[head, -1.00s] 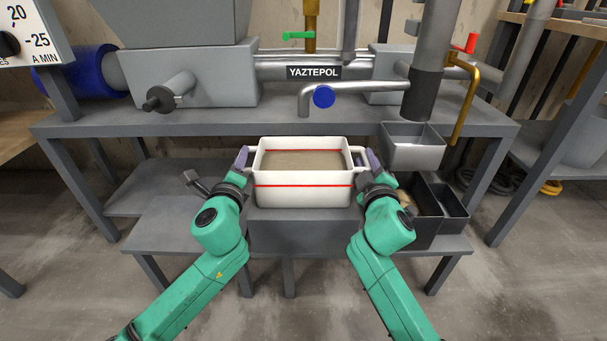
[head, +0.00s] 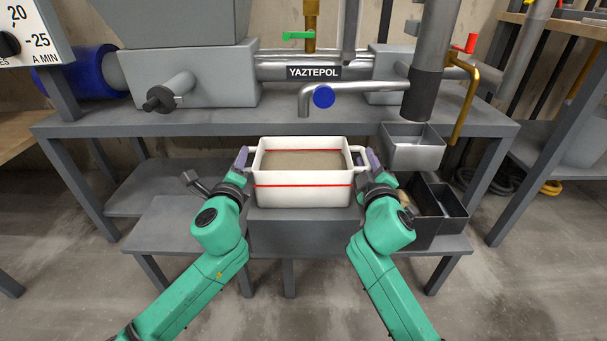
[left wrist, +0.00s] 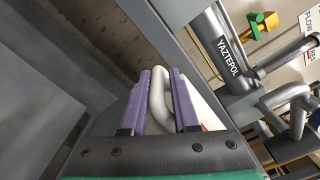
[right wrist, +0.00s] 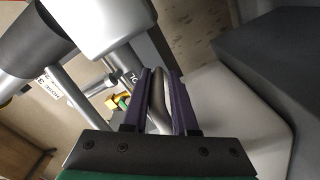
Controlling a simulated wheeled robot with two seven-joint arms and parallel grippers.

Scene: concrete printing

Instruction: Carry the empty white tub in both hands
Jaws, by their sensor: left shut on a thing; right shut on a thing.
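The white tub (head: 303,193) with a red line around it is at the middle of the head view, level and upright, close above or on a low grey block. A flat grey-brown surface shows inside, below the inner red line; I cannot tell whether it is contents or the floor. My left gripper (head: 241,157) is shut on the tub's left handle, which shows between the purple fingers in the left wrist view (left wrist: 160,98). My right gripper (head: 372,159) is shut on the right handle, seen between the fingers in the right wrist view (right wrist: 158,100).
The grey low block (head: 300,230) is under the tub. A machine bench (head: 220,123) with a bent pipe (head: 350,88) and blue knob stands behind. A grey metal hopper (head: 413,155) hangs at right, above dark open bins (head: 447,205). A low shelf (head: 165,225) lies left.

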